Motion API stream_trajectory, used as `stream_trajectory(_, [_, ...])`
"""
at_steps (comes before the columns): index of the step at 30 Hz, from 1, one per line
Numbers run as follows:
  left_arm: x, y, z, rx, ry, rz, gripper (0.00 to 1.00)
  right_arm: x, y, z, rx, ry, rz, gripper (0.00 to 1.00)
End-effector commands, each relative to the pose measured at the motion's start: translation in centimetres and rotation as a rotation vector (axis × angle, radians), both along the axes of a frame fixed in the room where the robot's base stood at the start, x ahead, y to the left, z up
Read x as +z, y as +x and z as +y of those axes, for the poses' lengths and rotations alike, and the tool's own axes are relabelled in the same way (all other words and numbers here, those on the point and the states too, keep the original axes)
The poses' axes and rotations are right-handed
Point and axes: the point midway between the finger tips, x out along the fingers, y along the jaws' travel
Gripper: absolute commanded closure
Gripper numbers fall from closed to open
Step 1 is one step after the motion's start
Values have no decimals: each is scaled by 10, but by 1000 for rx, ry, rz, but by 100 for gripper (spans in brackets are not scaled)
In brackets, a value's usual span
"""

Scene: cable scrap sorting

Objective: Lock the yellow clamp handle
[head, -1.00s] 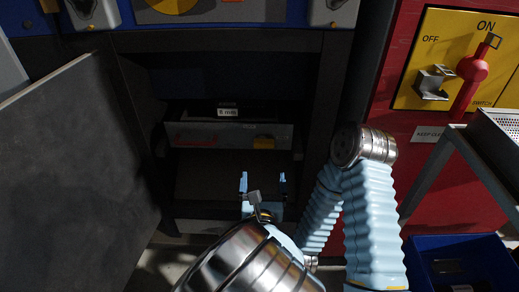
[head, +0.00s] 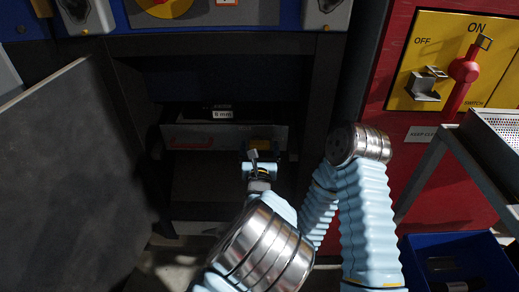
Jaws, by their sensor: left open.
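The yellow clamp handle (head: 262,143) is at the right end of the grey front panel (head: 225,131) inside the dark machine opening. It is dark and mostly hidden by my gripper. My left gripper (head: 263,153) is open and reaches into the opening, with its fingers at the handle. I cannot tell whether the fingers touch it. My right gripper is not in view.
A red handle (head: 191,143) is at the panel's left end, and an 8 mm label (head: 222,114) sits above. A grey door (head: 75,180) stands open at left. A red cabinet with a yellow switch plate (head: 411,68) and a blue bin (head: 408,243) are at right.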

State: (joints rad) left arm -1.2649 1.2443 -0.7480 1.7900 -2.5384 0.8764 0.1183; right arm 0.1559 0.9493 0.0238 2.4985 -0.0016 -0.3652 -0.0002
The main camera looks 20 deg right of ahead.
Motion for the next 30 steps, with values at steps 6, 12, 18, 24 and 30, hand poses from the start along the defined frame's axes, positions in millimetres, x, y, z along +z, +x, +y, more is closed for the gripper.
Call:
stream_trajectory(6, [0, 0, 0, 0, 0, 0, 27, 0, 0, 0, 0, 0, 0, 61])
stream_trajectory(12, [0, 0, 0, 0, 0, 0, 58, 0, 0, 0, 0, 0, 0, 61])
stream_trajectory(18, [0, 0, 0, 0, 0, 0, 64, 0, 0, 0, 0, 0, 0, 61])
stream_trajectory(24, [-1, 0, 0, 0, -12, 3, 64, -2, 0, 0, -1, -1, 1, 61])
stream_trajectory(30, [-1, 0, 0, 0, -79, 22, 64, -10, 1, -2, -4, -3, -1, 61])
